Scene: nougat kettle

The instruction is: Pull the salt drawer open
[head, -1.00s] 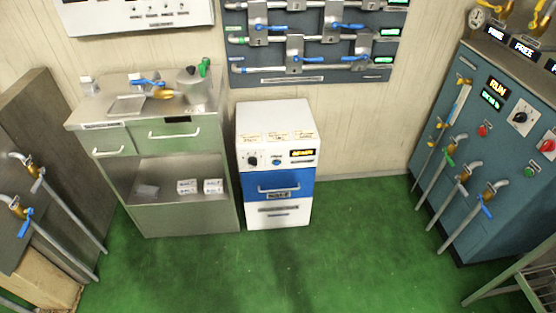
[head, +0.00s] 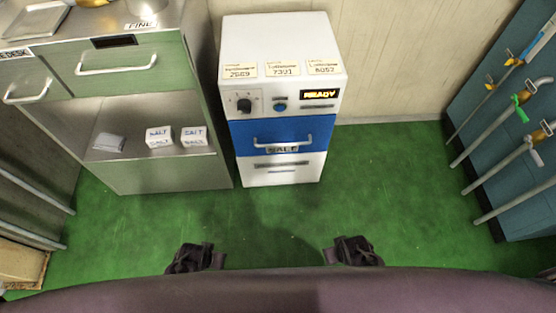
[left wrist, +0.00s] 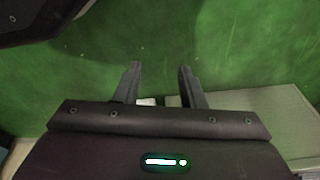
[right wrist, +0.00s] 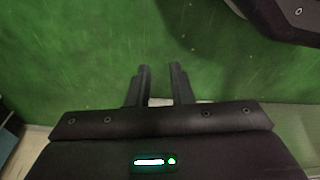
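The salt drawer (head: 259,129) is the blue front of a white cabinet (head: 279,40) ahead of me in the head view. It has a pale bar handle (head: 282,143) and a dark label reading SALT below it. The drawer front looks flush with the cabinet, so it appears closed. My left gripper (head: 196,257) and my right gripper (head: 352,250) are low in the head view, in front of the cabinet and apart from it. In the left wrist view my left fingers (left wrist: 160,80) are apart with nothing between them. In the right wrist view my right fingers (right wrist: 160,82) are apart and empty.
A steel counter (head: 190,50) with green drawers stands left of the cabinet, and salt boxes (head: 160,137) sit on its lower shelf. A blue-green console (head: 478,125) with pipes stands at the right. Green floor (head: 400,180) is clear between the cabinet and console.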

